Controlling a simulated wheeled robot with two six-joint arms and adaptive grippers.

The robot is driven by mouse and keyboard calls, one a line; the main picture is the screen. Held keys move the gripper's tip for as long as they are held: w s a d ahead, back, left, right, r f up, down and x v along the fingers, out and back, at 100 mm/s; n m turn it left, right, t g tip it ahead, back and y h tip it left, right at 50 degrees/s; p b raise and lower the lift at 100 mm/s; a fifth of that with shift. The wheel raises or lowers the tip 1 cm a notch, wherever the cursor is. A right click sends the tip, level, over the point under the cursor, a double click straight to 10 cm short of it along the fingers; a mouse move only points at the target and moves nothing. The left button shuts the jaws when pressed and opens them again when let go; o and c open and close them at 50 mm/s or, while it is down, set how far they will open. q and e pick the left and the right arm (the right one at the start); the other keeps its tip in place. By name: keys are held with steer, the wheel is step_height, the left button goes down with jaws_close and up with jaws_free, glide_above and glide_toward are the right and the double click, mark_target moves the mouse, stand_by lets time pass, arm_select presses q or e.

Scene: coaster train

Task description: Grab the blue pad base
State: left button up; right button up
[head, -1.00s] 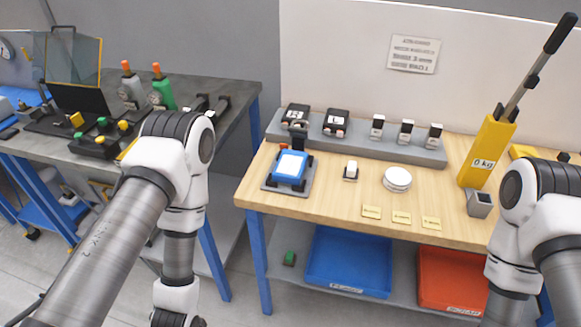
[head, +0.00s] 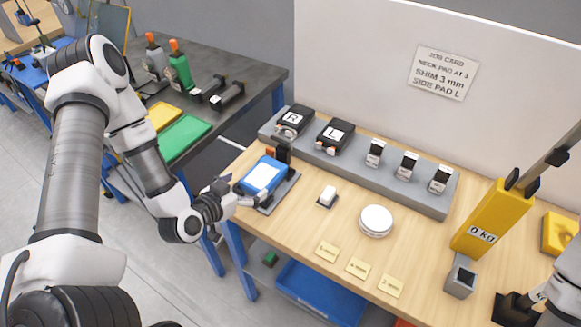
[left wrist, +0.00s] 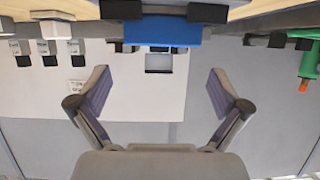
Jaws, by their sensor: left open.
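The blue pad base (head: 262,174) is a blue block with a white top. It sits on a grey plate (head: 284,188) at the left end of the wooden table. My left gripper (head: 238,193) is open and empty, just left of the blue block, at about table-edge height. The blue block also shows in the left wrist view (left wrist: 165,31), beyond and between the open fingers (left wrist: 160,85), with a clear gap. That view looks upside down.
A grey rack (head: 350,166) behind holds black R and L pads and several small white-topped blocks. A small white piece (head: 328,193) and a white disc (head: 376,220) lie to the right. A yellow post (head: 483,220) stands farther right. A dark bench (head: 230,65) is at left.

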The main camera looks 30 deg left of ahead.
mark_target(261, 176)
arm_select(q)
steer(key=x, duration=0.2)
steer(key=shift+w+a+f, duration=0.15)
steer(key=shift+w+a, duration=0.1)
steer(key=shift+w, duration=0.05)
steer(key=x, duration=0.1)
steer(key=p+x, duration=0.1)
steer(key=x, duration=0.2)
steer(key=shift+w+d+f, duration=0.15)
steer(key=shift+w+d, duration=0.05)
steer(key=shift+d, duration=0.1)
steer(key=shift+s+a, duration=0.1)
steer(key=shift+s, duration=0.1)
steer(key=shift+s+a, duration=0.1)
steer(key=c, duration=1)
steer(key=shift+c, duration=1.3)
arm_select(e)
steer(key=shift+s+a+r, duration=0.35)
steer(key=shift+s+r, duration=0.2)
steer(key=shift+r, duration=0.25)
